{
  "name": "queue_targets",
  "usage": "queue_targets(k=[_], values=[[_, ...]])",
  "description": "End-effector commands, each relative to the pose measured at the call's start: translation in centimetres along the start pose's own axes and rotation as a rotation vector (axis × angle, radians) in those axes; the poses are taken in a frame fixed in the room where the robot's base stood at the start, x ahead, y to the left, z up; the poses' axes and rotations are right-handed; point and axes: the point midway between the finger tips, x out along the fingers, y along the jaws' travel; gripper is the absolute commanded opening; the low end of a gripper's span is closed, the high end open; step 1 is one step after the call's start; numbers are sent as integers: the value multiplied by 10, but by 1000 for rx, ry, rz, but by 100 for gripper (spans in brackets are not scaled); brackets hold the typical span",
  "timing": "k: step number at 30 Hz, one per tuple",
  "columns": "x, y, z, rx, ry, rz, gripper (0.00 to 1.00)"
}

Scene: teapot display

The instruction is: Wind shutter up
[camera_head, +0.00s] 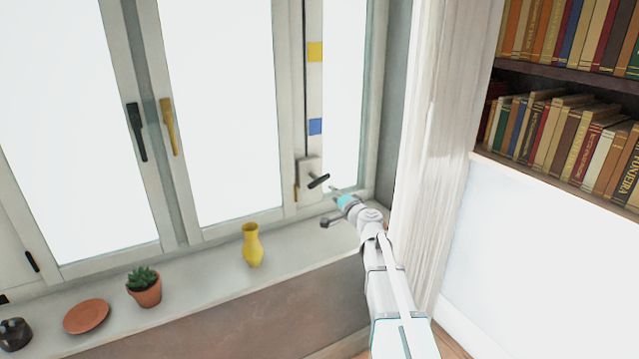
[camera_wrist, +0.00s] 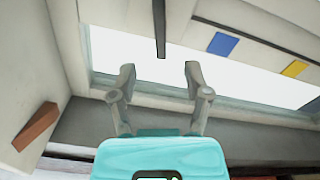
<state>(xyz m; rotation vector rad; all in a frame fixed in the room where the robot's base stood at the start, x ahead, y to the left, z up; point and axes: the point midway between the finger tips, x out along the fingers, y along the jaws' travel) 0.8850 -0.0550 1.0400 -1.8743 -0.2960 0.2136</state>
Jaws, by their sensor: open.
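The shutter strip (camera_head: 315,85) runs up the window frame, with a yellow patch and a blue patch. A pale winder box (camera_head: 307,170) sits at its lower end, with a dark crank handle (camera_head: 319,181) sticking out. In the wrist view, a dark bar (camera_wrist: 160,25), apparently the crank handle, points down from the top edge. My gripper (camera_head: 338,196) is just right of and below the crank in the head view. In the wrist view my gripper (camera_wrist: 160,74) is open, its fingers apart with nothing between them. The bar's end lies just beyond the fingertips, roughly centred.
The sill (camera_head: 215,270) below holds a yellow vase (camera_head: 252,245), a potted succulent (camera_head: 144,288), a terracotta plate (camera_head: 86,316) and a dark pot (camera_head: 14,334). A white curtain (camera_head: 440,110) and a bookshelf (camera_head: 560,82) stand right. A brown piece (camera_wrist: 36,126) shows in the wrist view.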

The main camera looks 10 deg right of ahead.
Motion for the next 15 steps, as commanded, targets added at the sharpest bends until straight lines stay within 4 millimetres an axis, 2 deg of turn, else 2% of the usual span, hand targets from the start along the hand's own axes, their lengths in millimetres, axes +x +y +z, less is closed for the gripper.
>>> queue_targets(k=[3,15], values=[[22,0,-1,0,-1,0,62],[80,0,-1,0,0,0,62]])
